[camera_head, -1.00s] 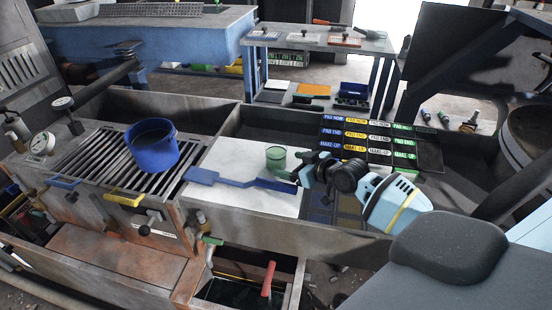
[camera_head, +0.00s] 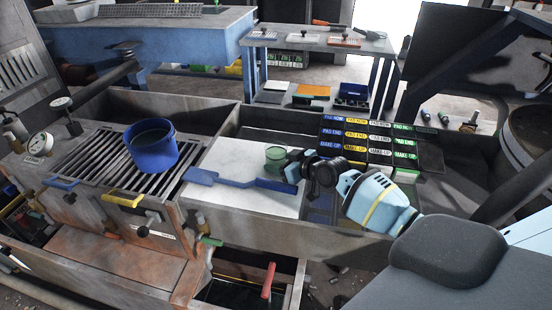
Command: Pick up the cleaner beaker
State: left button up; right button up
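A green translucent beaker (camera_head: 275,156) stands upright on the white board at the centre of the head view. My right gripper (camera_head: 289,166) is right beside it, on its right side. The fingertips overlap the beaker's right edge in the picture. They are small and dark, so I cannot tell whether they are around it or how far apart they are. My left gripper is out of view.
A blue long-handled scraper (camera_head: 236,182) lies on the white board (camera_head: 226,158), just in front of the beaker. A blue bucket (camera_head: 153,150) stands on the slatted grate to the left. Labelled blocks (camera_head: 368,140) fill the tray's back right.

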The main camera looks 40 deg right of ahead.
jog(key=c, duration=0.6)
jog(key=shift+o, duration=0.2)
notch_tip(320, 180, up, 10)
jog(key=p, duration=0.2)
jog(key=s+a+n+y, duration=0.1)
jog(key=s+a, duration=0.3)
jog(key=a, duration=0.5)
jog(key=s+a, duration=0.5)
jog(key=a, duration=0.4)
jog(key=s+a+r+m+h, duration=0.1)
jog(key=s+r+m+h, duration=0.2)
jog(key=s, duration=0.7)
notch_tip(320, 180, up, 2)
jog(key=shift+r+h, duration=0.1)
jog(key=shift+h, duration=0.2)
